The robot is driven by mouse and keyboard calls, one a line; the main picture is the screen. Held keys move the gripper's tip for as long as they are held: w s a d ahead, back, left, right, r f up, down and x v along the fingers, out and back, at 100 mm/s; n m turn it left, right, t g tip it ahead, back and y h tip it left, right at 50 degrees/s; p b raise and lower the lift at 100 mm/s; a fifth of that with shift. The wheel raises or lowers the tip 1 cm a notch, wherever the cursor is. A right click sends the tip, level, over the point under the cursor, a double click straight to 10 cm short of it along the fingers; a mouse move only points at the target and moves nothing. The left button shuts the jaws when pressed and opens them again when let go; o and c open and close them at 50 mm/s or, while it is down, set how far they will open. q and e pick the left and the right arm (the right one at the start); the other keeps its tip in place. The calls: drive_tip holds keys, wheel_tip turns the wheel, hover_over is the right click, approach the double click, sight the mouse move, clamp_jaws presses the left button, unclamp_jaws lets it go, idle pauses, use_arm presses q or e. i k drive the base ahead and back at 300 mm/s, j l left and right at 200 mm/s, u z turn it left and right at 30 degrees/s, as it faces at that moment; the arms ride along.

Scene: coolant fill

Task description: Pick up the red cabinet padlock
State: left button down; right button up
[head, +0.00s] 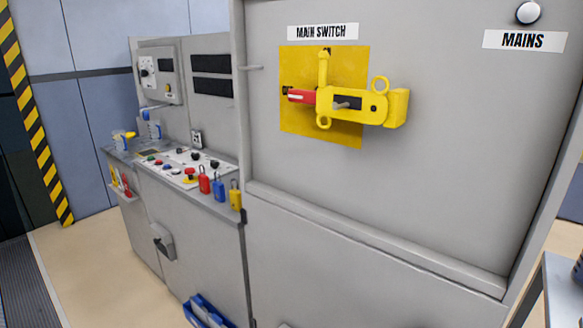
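The red padlock (204,182) is the leftmost of three small padlocks at the front edge of the console, with its shackle up. A blue padlock (218,188) and a yellow padlock (235,196) are beside it to the right. It cannot be told whether they hang or stand there. Neither of my grippers shows in the head view.
A large grey cabinet (400,200) carries a yellow-and-red main switch (345,102) on a yellow plate. The control panel (178,165) has several buttons and knobs. A blue crate (205,312) is on the floor. A grey table (560,290) stands at lower right. Floor at left is clear.

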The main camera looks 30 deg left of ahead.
sight(203, 180)
drive_tip(key=u, duration=1.55)
drive_tip(key=i+j+z, duration=0.2)
drive_tip(key=i+j, duration=0.35)
drive_tip(key=i+j+z, duration=0.15)
drive_tip(key=i+j, duration=0.4)
drive_tip(key=j, duration=0.1)
